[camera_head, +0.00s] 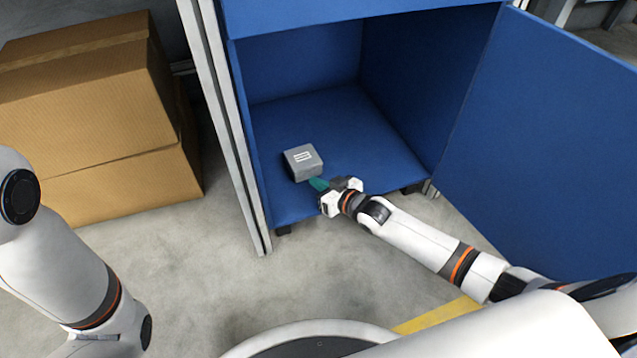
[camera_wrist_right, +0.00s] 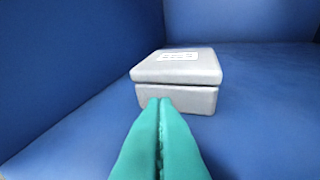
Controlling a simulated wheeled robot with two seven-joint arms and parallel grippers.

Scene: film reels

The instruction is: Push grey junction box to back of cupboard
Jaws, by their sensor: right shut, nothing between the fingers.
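The grey junction box (camera_head: 303,161) sits flat on the blue floor of the open cupboard (camera_head: 370,130), towards its front left. It has a pale label on top. Bare cupboard floor lies behind it. My right gripper (camera_head: 317,184) reaches in at the cupboard's front with its teal fingers shut and empty. The fingertips are at the near side of the box. In the right wrist view the box (camera_wrist_right: 178,78) is straight ahead of the closed fingers (camera_wrist_right: 160,103), which overlap its front face; I cannot tell whether they touch it. My left gripper is out of view.
The cupboard door (camera_head: 545,140) stands open to the right. A grey upright post (camera_head: 228,130) runs along the cupboard's left edge. Cardboard boxes (camera_head: 90,120) stand on the floor at the left. The cupboard's left wall (camera_wrist_right: 70,50) is close to the junction box.

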